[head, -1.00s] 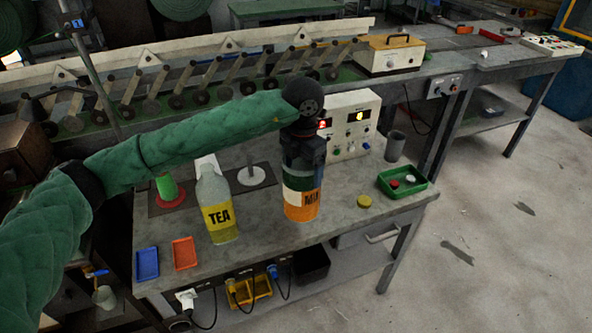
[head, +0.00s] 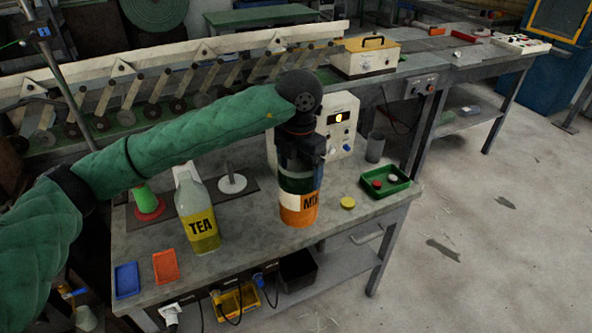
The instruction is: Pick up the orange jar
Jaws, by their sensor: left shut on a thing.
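The orange jar (head: 299,208) is upright, with an orange lower part, a pale label with dark letters and a dark green band above. I cannot tell whether the jar's base touches the bench. My right gripper is not in view.
A TEA bottle (head: 196,215) stands left of the jar. A yellow lid (head: 347,203) and a green tray (head: 400,187) lie to the right. A control box (head: 343,108) and a grey cup (head: 375,147) are behind. Blue (head: 126,279) and orange (head: 165,266) trays lie front left.

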